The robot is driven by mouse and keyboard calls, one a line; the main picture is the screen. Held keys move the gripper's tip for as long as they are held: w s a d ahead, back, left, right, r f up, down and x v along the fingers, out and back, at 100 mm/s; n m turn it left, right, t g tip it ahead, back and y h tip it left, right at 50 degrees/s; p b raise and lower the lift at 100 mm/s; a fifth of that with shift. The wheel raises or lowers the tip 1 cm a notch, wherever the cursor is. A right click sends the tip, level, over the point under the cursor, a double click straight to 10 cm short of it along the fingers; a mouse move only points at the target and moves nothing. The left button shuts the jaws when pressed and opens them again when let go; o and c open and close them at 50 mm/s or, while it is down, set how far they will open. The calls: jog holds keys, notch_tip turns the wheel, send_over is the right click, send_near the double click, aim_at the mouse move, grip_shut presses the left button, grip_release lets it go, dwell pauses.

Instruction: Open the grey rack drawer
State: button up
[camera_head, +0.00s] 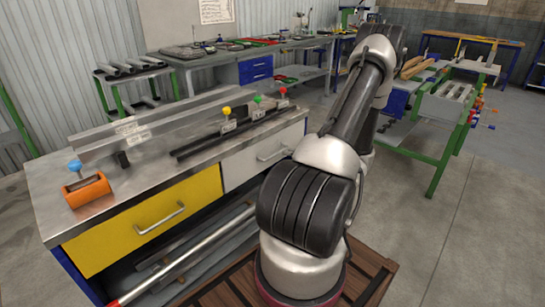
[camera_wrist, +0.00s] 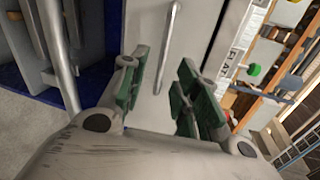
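The grey drawer (camera_head: 240,170) is in the right half of the rack bench's front, beside a yellow drawer (camera_head: 120,238). It looks shut, and its bar handle (camera_head: 273,155) is partly hidden near my arm. In the wrist view, the drawer's pale front (camera_wrist: 143,22) fills the middle, with the handle (camera_wrist: 167,48) running lengthwise up the picture. My gripper (camera_wrist: 162,62) is open, its green-padded fingers on either side of the handle's lower end in the picture. I cannot tell how far the pads are from the handle. The head view does not show my gripper.
The bench top (camera_head: 50,190) carries grey rails, coloured knobs and an orange block (camera_head: 87,190). Long bars lie on the shelf below the drawers; one pale tube (camera_head: 190,255) sticks out at the front. A green-framed table (camera_head: 425,150) stands to the right, with open floor before it.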

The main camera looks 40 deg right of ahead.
aim_at(277, 154)
jog(key=shift+n, duration=0.7)
jog(key=x, duration=0.8)
jog(key=shift+r, duration=0.15)
grip_shut()
